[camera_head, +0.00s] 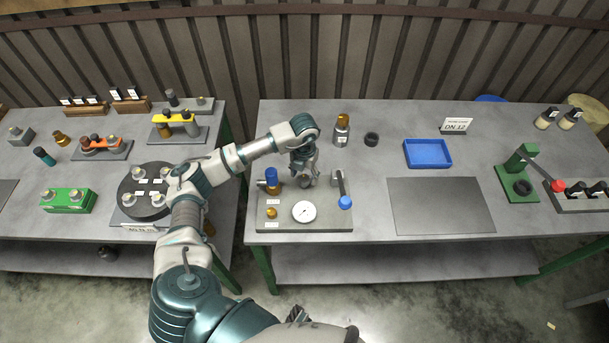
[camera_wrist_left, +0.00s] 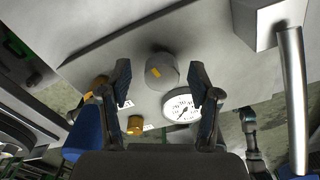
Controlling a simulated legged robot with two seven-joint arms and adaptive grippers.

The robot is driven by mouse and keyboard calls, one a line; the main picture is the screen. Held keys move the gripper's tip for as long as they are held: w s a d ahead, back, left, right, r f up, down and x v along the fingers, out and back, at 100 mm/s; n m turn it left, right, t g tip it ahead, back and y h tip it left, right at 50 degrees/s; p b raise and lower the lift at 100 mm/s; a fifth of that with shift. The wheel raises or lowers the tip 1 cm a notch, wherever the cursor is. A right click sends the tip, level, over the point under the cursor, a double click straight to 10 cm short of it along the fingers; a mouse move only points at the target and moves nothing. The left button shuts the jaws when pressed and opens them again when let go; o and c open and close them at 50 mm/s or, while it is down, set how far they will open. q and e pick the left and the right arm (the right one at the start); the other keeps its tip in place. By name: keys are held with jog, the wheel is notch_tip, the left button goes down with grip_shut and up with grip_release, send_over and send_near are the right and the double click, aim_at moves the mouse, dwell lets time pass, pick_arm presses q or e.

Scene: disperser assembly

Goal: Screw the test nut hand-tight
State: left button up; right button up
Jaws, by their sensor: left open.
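The test fixture is a grey plate (camera_head: 330,222) at the left front of the middle table. On it stand a blue-topped brass fitting (camera_head: 271,178), a small brass knob (camera_head: 272,213), a white dial gauge (camera_head: 304,211) and a lever with a blue ball (camera_head: 344,202). My left gripper (camera_head: 305,176) points down over the plate's back half, between fitting and lever. In the left wrist view its open fingers stand on either side of a grey round part (camera_wrist_left: 162,72) with a yellow mark, likely the test nut, with gaps on both sides. My right gripper is not in view.
The lever's grey post (camera_wrist_left: 293,90) rises close beside the left gripper. A brass-topped bottle (camera_head: 342,129) and a dark ring (camera_head: 371,139) stand behind the plate. A blue tray (camera_head: 427,153) and a dark mat (camera_head: 441,206) lie to the right.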

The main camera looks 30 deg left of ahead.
pick_arm(q)
jog(key=shift+f, duration=0.45)
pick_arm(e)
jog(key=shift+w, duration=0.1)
pick_arm(q)
jog(key=shift+d, duration=0.1)
jog(key=c, duration=1.1)
jog(key=shift+c, duration=0.2)
